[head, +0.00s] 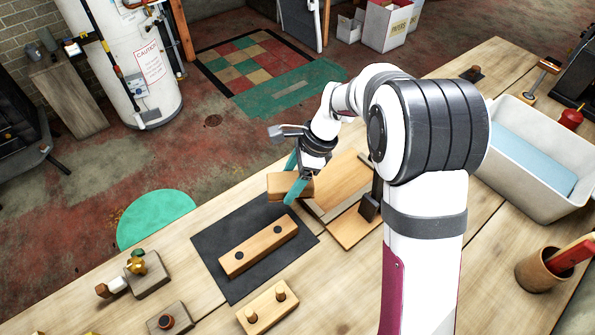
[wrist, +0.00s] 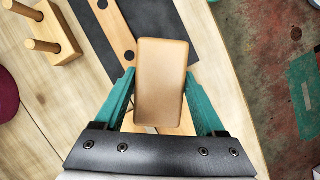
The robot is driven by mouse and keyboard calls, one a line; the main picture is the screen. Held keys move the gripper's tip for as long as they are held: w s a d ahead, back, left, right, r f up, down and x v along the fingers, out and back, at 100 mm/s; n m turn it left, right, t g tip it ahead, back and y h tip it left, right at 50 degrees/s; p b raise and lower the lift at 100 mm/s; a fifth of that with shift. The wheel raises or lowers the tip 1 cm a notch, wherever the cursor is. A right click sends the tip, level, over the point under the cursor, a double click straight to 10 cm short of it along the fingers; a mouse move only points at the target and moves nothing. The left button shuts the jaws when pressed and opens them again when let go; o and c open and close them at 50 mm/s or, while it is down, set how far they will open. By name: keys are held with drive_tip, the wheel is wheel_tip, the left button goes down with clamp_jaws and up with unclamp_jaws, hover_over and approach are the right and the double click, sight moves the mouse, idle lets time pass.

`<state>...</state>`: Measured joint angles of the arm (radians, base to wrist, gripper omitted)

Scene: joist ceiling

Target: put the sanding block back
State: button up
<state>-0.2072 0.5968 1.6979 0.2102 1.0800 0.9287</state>
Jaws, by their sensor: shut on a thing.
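The sanding block, a plain tan block with rounded edges (head: 284,186), is between the teal fingers of my gripper (head: 292,178). In the wrist view the block (wrist: 162,85) fills the gap between the two fingers of the gripper (wrist: 160,100), which touch its sides. The block is held above the bench, near the far corner of a dark mat (head: 215,268). The bar's end also shows in the wrist view (wrist: 102,18), partly hidden by the block.
A wooden block with two upright pegs (head: 265,310) stands in front of the mat. Wooden boards (head: 340,182) lie right of the gripper. Small items on wooden blocks (head: 150,275) sit at the left. A white tub (head: 535,160) and a wooden cup (head: 538,270) stand far right.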

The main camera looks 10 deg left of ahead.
drive_tip(key=w+d+r+m+t+h, duration=0.1)
drive_tip(key=w+d+m+t+h, duration=0.3)
drive_tip(key=w+d+m, duration=1.15)
drive_tip(key=shift+m+t+y, duration=0.35)
drive_tip(key=shift+t+y, duration=0.25)
drive_tip(key=shift+y, duration=0.1)
drive_tip(key=w+a+f, duration=0.1)
drive_tip(key=a+f, duration=0.1)
drive_tip(key=a, duration=0.2)
drive_tip(key=w+a+f, duration=0.2)
drive_tip(key=a, duration=0.2)
drive_tip(key=w+a+f, duration=0.1)
drive_tip(key=a+f, duration=0.1)
drive_tip(key=a, duration=0.2)
drive_tip(key=shift+w+a+f, duration=0.25)
drive_tip(key=shift+f, duration=2)
drive_tip(key=shift+f, duration=0.1)
